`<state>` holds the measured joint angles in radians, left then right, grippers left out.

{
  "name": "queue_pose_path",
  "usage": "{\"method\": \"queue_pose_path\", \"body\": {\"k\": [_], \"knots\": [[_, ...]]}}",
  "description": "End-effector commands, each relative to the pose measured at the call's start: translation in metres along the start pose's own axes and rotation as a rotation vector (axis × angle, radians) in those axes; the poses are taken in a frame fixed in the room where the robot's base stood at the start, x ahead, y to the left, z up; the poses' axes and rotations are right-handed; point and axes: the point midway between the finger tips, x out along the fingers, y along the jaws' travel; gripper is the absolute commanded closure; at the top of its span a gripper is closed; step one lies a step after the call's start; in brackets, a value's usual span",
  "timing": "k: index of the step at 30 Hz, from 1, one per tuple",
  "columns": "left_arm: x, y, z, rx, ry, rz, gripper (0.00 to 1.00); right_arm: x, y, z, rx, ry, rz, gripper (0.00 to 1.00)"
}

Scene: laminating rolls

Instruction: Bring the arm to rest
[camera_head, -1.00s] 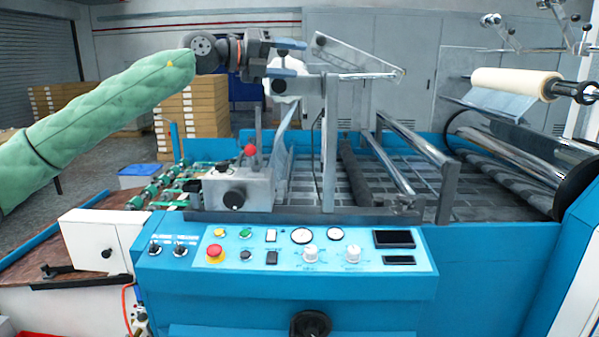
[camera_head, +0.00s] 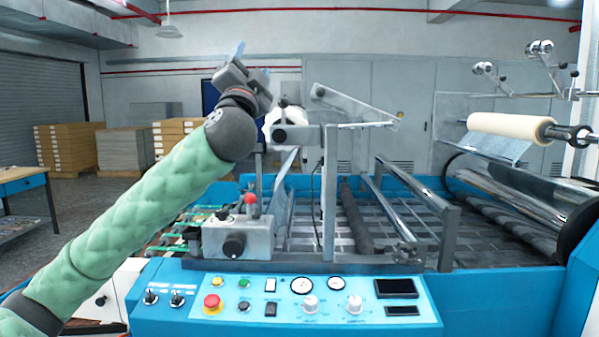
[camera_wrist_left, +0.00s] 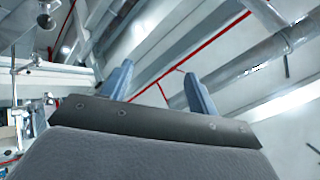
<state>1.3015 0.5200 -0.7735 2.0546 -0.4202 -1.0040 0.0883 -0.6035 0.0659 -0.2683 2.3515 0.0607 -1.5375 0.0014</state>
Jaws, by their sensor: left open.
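My left arm, in a green quilted sleeve, comes in from the lower left of the head view. Its gripper (camera_head: 252,62) is raised above the left part of the laminating machine, tilted upward and apart from it. In the left wrist view, the two blue fingers of the left gripper (camera_wrist_left: 158,88) stand apart with nothing between them, and the ceiling with its pipes shows behind. My right gripper is not in view.
The blue laminating machine (camera_head: 480,300) fills the front, with a control panel (camera_head: 255,310), metal bars and rollers. A cream roll (camera_head: 510,126) sits on a shaft at the right. Stacked boxes (camera_head: 68,148) and a blue table (camera_head: 22,184) stand at the left. The air above the machine is mostly open.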

Motion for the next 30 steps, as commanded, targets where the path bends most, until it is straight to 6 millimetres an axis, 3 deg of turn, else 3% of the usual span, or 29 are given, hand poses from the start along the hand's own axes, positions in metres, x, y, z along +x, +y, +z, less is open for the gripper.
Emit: {"method": "queue_pose_path", "body": {"k": [6,15,30], "knots": [[-0.050,0.054,0.052,-0.114,-0.247,0.157,0.40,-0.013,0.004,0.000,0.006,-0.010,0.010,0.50],[-0.135,0.125,0.108,-0.237,-0.510,0.378,0.40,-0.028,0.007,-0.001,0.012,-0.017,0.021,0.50],[-0.288,0.215,0.162,-0.433,-0.812,0.682,0.40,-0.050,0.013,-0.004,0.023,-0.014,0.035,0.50]]}}
